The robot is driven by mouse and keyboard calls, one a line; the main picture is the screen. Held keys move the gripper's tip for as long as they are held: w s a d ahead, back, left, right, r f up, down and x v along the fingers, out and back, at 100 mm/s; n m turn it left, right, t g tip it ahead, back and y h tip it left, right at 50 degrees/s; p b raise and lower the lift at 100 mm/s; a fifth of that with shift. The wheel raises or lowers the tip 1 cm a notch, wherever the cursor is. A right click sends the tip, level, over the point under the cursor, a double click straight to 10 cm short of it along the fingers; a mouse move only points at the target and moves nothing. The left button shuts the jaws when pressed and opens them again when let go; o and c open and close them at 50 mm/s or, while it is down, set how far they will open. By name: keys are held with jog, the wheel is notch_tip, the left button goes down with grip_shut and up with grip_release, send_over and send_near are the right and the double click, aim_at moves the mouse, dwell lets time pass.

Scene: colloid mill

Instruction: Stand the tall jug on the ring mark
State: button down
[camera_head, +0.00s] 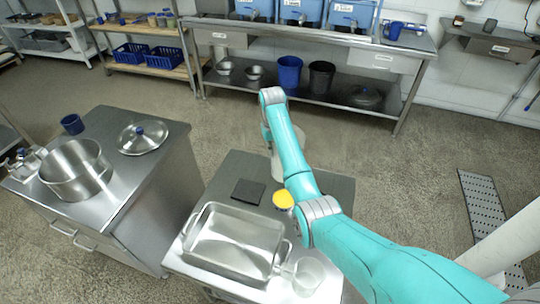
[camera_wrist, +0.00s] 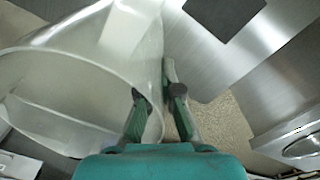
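The tall jug is pale and translucent. In the wrist view the tall jug (camera_wrist: 80,75) fills the left side, its wide rim towards the camera. My gripper (camera_wrist: 158,92) is at its right side, with the jug's edge between the part-closed fingers; it looks shut on that edge, though the contact is partly hidden. In the head view a pale part of the jug (camera_head: 276,168) shows beside my arm at the far side of the middle table (camera_head: 225,180). My arm hides most of the jug and the gripper there. I cannot make out a ring mark.
A dark square mat (camera_head: 248,192), a metal tray (camera_head: 233,235), a yellow-topped item (camera_head: 283,200) and a clear vessel (camera_head: 308,275) are on the middle table. The left table holds a pot (camera_head: 75,170), a lid (camera_head: 142,137) and a blue mug (camera_head: 72,124). Floor separates the tables.

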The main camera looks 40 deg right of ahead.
jog(key=shift+f, duration=1.55)
jog(key=c, duration=1.3)
grip_release()
